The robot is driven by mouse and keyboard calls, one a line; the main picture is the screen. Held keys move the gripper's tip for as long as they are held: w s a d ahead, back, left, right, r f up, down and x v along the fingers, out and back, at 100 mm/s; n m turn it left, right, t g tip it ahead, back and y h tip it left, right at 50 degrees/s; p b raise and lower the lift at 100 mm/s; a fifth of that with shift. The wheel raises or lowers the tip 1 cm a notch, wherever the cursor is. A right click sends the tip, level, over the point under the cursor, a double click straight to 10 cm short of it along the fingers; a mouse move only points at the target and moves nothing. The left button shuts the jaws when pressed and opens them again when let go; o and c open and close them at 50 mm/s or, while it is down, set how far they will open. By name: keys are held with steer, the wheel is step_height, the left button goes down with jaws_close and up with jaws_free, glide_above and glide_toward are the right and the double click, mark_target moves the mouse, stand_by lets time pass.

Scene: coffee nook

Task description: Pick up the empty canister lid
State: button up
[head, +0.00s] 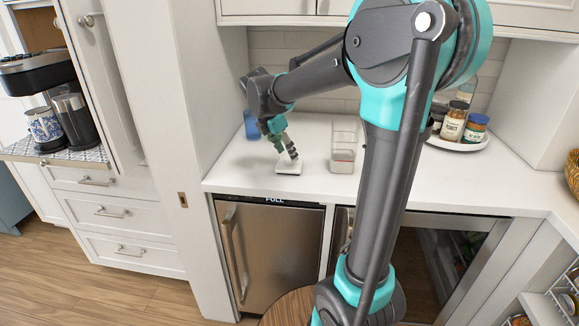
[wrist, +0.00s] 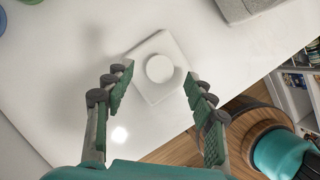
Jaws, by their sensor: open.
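A white square lid with a round knob on top lies on the white counter in the head view (head: 288,168); the lid also shows near the top middle of the wrist view (wrist: 177,50). My gripper (head: 291,153) is open and empty, just above the lid in the head view. In the wrist view the fingers of my gripper (wrist: 158,76) are spread to either side of the lid's near part, with the knob between the tips. I cannot tell whether they touch it. A pale rectangular canister (head: 342,161) stands right of the lid.
A blue cup-like item (head: 251,126) stands behind my gripper. Jars (head: 453,121) on a round white tray (head: 463,146) stand at the right. The counter's front edge is close to the lid. Bare counter (head: 232,172) lies left of it.

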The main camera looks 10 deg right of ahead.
steer(key=shift+x, duration=1.25)
steer(key=c, duration=1.1)
steer(key=shift+r, duration=0.15)
steer(key=shift+c, duration=0.2)
